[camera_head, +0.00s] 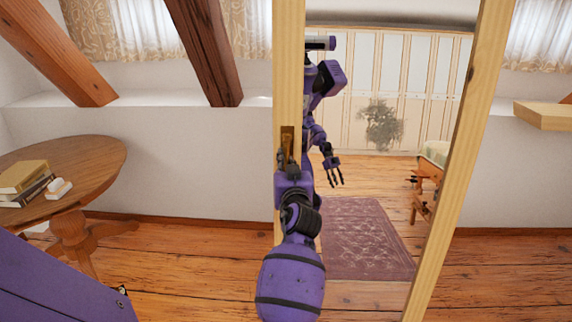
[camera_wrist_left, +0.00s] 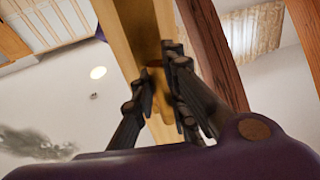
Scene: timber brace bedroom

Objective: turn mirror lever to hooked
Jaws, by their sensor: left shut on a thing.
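The tall mirror has a pale wooden frame (camera_head: 455,160) and stands upright in front of me. A brass-brown plate (camera_head: 288,135) sits on its left post, where the lever is, mostly hidden behind my gripper. My left gripper (camera_head: 286,158) is at this plate, its arm reaching up from below. In the left wrist view, the dark fingers (camera_wrist_left: 160,88) are closed around a small brown lever (camera_wrist_left: 154,65) against the post (camera_wrist_left: 128,30). The lever's exact angle is hard to tell. My right gripper shows only as a likely reflection in the glass.
A round wooden table (camera_head: 100,155) with books (camera_head: 22,178) and a small white object (camera_head: 58,188) stands at the left. Sloping timber beams (camera_head: 205,50) rise behind. A wooden shelf (camera_head: 540,115) is at the right. Plank floor around the mirror is clear.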

